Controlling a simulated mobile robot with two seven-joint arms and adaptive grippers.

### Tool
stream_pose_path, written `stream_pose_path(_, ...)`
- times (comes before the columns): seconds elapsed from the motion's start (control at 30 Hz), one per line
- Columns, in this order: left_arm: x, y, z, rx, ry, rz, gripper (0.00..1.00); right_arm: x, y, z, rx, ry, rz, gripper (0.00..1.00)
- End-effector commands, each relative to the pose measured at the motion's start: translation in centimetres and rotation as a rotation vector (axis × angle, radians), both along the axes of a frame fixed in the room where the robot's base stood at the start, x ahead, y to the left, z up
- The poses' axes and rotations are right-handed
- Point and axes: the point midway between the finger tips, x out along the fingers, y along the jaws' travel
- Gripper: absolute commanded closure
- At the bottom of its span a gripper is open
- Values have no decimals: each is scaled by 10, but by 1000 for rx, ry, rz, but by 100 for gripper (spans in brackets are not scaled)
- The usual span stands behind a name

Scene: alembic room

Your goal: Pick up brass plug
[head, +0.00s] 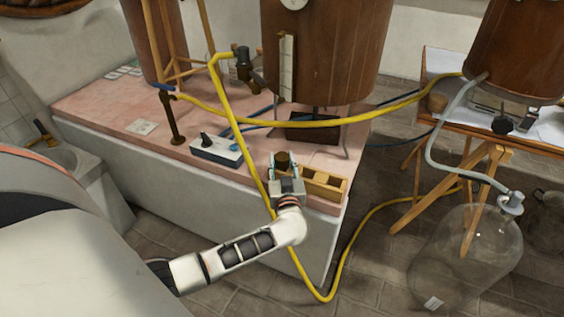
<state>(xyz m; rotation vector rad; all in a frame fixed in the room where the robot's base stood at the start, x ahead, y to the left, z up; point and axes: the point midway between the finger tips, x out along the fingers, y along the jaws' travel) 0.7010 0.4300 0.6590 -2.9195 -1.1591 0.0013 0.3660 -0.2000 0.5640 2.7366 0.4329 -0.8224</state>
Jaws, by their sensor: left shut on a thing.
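My left gripper (284,162) reaches over the front edge of the pink-topped bench. It is shut on a small dark brass-brown cylindrical piece, the brass plug (283,157), which shows between its fingertips. The gripper hides the plug's lower part, so I cannot tell whether it touches the bench top. My right gripper is not in view.
A wooden box with compartments (338,191) sits just right of the gripper. A white-and-blue control box (216,149) stands to the left. A yellow hose (240,131) passes close to the gripper. A large copper-brown vessel (335,50) stands behind. A glass carboy (466,258) is at right.

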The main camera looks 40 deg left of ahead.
Motion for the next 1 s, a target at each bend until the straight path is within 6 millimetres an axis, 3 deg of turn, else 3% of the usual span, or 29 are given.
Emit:
stream_pose_path(0.17,2,0,21,-1,-9,-1,93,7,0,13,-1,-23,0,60)
stream_pose_path(0.3,2,-1,55,-3,-18,0,93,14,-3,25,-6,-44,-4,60)
stream_pose_path(0.4,2,-1,85,-3,-20,0,93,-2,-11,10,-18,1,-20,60)
stream_pose_path(0.7,1,0,161,-2,-14,0,93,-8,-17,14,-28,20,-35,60)
stream_pose_path(1.0,0,0,197,0,-4,0,93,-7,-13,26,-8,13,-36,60)
